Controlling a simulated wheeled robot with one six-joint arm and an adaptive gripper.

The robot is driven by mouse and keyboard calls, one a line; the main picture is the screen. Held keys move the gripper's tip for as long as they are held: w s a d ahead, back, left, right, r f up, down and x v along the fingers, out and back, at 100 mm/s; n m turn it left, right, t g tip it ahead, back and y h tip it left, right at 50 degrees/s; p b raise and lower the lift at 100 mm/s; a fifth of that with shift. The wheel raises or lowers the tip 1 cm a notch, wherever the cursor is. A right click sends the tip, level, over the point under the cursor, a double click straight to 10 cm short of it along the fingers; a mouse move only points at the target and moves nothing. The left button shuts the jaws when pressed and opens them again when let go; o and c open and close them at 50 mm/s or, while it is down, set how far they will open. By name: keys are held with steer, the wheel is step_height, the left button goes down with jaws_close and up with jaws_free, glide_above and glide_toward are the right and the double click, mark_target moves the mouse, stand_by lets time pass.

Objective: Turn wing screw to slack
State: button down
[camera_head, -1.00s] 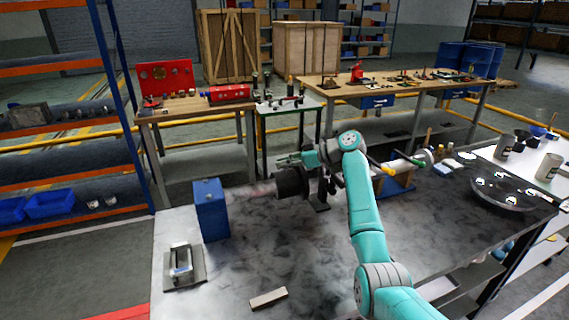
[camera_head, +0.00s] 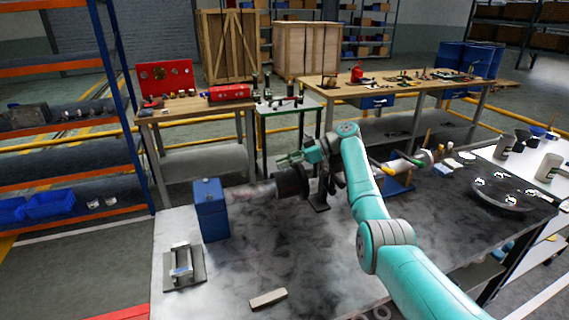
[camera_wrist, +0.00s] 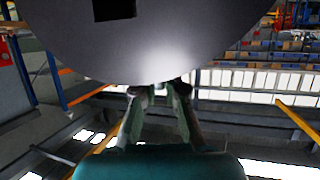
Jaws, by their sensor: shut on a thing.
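My gripper (camera_head: 291,160) is just above the dark round machine body (camera_head: 289,184) on the grey bench. In the wrist view my gripper (camera_wrist: 160,88) has its fingers drawn together at the tips, right by the lower edge of a large smooth grey round part (camera_wrist: 150,40). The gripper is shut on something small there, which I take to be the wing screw. The screw itself is hidden by the fingers and the round part, so its angle and tightness cannot be told.
A blue box (camera_head: 211,211) stands left of the machine. A metal bracket on a plate (camera_head: 184,267) and a pale flat bar (camera_head: 268,298) lie on the front of the bench (camera_head: 330,260). A round dark tray (camera_head: 515,196) sits at the right.

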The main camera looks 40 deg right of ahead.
steer(key=shift+f, duration=0.25)
steer(key=c, duration=1.2)
jaws_free()
steer(key=shift+c, duration=0.2)
steer(key=shift+r, duration=0.1)
steer(key=shift+r, duration=0.1)
step_height(320, 180, up, 10)
steer(key=shift+f, duration=0.1)
